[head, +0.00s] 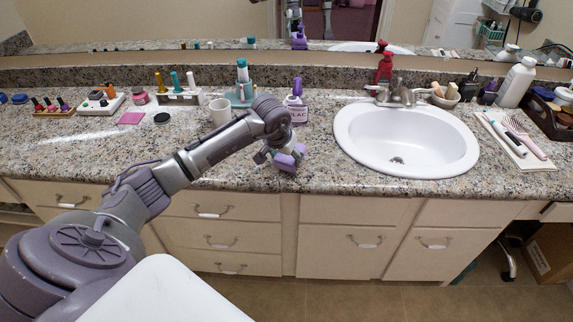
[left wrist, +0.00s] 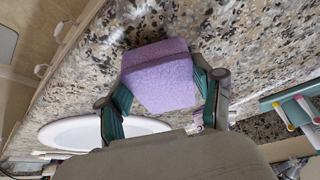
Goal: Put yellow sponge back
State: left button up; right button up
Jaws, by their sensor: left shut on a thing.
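My left gripper (head: 284,157) is shut on a purple sponge (head: 291,161), low over the front of the granite counter, left of the sink. In the left wrist view the purple sponge (left wrist: 160,78) sits between the two fingers of the left gripper (left wrist: 160,95), with speckled granite behind it. Whether the sponge touches the counter I cannot tell. I make out no yellow sponge in either view. My right gripper is not in view.
A white sink (head: 406,150) is right of the gripper. Nail polish bottles and a pink square (head: 131,118) are left. A hair-tool mat (head: 515,140) is right.

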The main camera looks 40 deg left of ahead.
pick_arm(q)
jog(key=shift+f, duration=0.95)
jog(key=shift+r, duration=0.1)
jog(key=o, duration=1)
jog(key=shift+c, duration=0.2)
jog(key=shift+o, duration=0.7)
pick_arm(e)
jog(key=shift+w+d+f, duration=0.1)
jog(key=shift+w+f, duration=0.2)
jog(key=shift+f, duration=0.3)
pick_arm(q)
jog(key=shift+r, duration=0.25)
jog(key=v, duration=1.1)
jog(key=shift+s+r, duration=0.2)
jog(key=shift+s, duration=0.05)
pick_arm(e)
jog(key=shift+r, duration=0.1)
